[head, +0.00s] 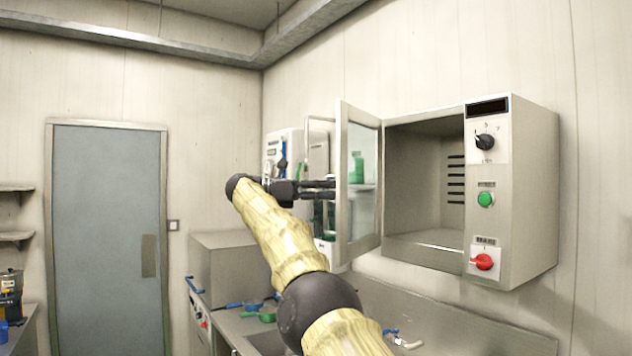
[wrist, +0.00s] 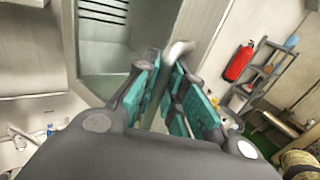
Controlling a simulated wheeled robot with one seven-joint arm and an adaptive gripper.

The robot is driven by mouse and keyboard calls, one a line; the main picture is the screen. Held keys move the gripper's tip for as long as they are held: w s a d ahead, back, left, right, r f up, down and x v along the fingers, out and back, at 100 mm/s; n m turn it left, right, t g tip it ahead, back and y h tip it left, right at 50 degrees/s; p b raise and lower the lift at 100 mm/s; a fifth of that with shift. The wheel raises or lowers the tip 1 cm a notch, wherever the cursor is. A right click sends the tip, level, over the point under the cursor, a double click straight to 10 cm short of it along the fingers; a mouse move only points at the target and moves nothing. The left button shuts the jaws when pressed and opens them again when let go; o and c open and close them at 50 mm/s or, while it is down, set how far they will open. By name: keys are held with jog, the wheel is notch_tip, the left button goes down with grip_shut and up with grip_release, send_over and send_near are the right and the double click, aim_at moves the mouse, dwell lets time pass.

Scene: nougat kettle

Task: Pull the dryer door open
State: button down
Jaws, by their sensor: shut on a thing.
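The dryer (head: 538,190) is a pale metal cabinet on the wall at the right in the head view. Its door (head: 343,210), a metal frame around a glass pane, stands swung wide open to the left, and the empty inside shows. My gripper (head: 322,189) is at the outer side of the door, on its handle (head: 307,140). In the wrist view the teal-padded fingers (wrist: 163,80) are closed around the bar handle (wrist: 181,50). The fingers hide part of the handle. The dryer's inside (wrist: 110,55) shows beyond them.
Below is a metal counter (head: 440,320) with blue and green tools (head: 262,312). A white wall unit (head: 284,150) stands behind the door. A grey room door (head: 107,230) is at the left. A red extinguisher (wrist: 239,62) and shelf show in the wrist view.

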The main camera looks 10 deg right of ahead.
jog(key=shift+w+d+r, duration=0.1)
jog(key=shift+w+r, duration=0.05)
jog(key=shift+r, duration=0.05)
dwell(0.5)
jog(key=c, duration=1.7)
grip_release()
jog(key=shift+f, duration=0.1)
jog(key=shift+c, duration=0.2)
jog(key=shift+o, duration=1.3)
jog(key=shift+f, duration=0.1)
jog(key=shift+a, duration=0.2)
jog(key=shift+d+f, duration=0.2)
